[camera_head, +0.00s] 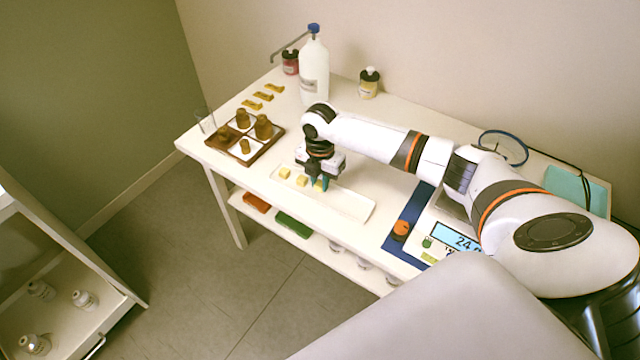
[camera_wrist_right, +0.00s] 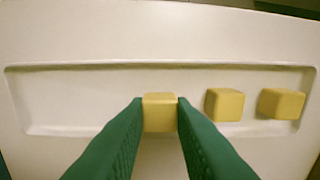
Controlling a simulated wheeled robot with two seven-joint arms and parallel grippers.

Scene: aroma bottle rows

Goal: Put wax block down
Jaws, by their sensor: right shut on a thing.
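My right gripper (camera_head: 320,184) reaches down over the long white tray (camera_head: 348,204) on the table. Its green fingers are shut on a yellow wax block (camera_wrist_right: 159,112), which shows between the fingertips in the right wrist view. The held block is over the tray; I cannot tell whether it touches the tray floor. Two more wax blocks stand in the tray in a row beside it, one nearer (camera_wrist_right: 225,104) and one farther (camera_wrist_right: 281,103); in the head view they sit left of the gripper. My left gripper is not in view.
A wooden tray (camera_head: 262,150) with brown bottles stands left of the white tray. A large white bottle (camera_head: 314,72) stands behind. A blue mat (camera_head: 408,222) and a scale with a lit display (camera_head: 455,239) lie to the right. The white tray's right part is bare.

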